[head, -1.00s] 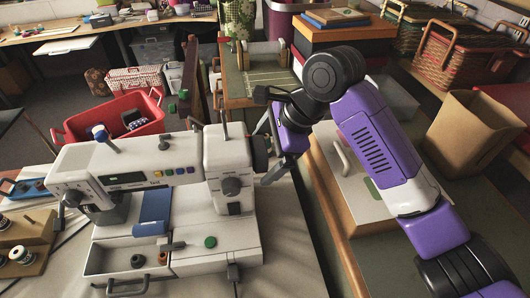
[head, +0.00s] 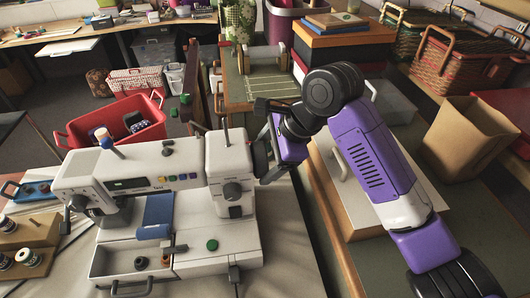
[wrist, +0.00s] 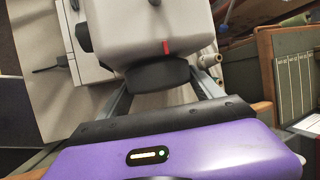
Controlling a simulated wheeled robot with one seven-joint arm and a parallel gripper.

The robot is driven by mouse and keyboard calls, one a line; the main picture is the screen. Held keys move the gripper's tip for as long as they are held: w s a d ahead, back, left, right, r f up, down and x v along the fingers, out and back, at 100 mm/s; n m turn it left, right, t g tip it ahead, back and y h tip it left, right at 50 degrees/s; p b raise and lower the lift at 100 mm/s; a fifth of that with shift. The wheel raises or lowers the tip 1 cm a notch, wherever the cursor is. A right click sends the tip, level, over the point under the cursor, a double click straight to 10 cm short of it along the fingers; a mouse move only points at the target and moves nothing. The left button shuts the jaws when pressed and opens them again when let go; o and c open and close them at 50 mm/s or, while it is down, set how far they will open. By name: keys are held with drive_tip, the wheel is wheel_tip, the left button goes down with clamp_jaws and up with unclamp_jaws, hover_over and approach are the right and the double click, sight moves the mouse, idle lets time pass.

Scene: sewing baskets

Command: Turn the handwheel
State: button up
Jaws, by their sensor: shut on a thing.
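The white sewing machine (head: 150,178) stands on the table at left in the head view. Its black handwheel (wrist: 157,77) is on the machine's right end, and shows at the centre of the wrist view as a dark disc below a red mark. My gripper (head: 269,156) reaches in from the right in the head view, its fingers on either side of the handwheel and shut on it. In the wrist view the two grey fingers straddle the wheel, one at left and one at right. Part of the wheel is hidden behind the gripper in the head view.
A red basket (head: 84,126) stands behind the machine. Thread spools on a wooden stand (head: 22,270) are at the far left.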

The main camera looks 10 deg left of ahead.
drive_tip(key=shift+s+r+t+y+p, duration=0.15)
drive_tip(key=shift+r+t+y+p, duration=0.25)
drive_tip(key=shift+p, duration=2.4)
drive_tip(key=shift+f+p, duration=0.1)
drive_tip(key=shift+p, duration=0.45)
drive_tip(key=shift+f+t+p, duration=0.15)
drive_tip(key=shift+t+p, duration=0.45)
drive_tip(key=shift+p, duration=0.25)
drive_tip(key=shift+f+n+t+p, duration=0.15)
drive_tip(key=shift+n+t+p, duration=0.15)
drive_tip(key=shift+t+p, duration=0.3)
drive_tip(key=shift+f+t+y, duration=0.3)
drive_tip(key=shift+t+y, duration=0.3)
drive_tip(key=shift+t, duration=0.1)
drive_tip(key=n+t+b, duration=0.1)
drive_tip(key=t+b, duration=0.1)
drive_tip(key=shift+f+y+b, duration=0.1)
drive_tip(key=shift+y+b, duration=0.25)
drive_tip(key=shift+y, duration=0.05)
drive_tip(key=shift+n+t+y+b, duration=0.3)
drive_tip(key=shift+t+y+b, duration=0.2)
drive_tip(key=shift+t+b, duration=0.45)
drive_tip(key=shift+b, duration=0.5)
drive_tip(key=shift+r+t, duration=0.3)
drive_tip(key=shift+t, duration=0.05)
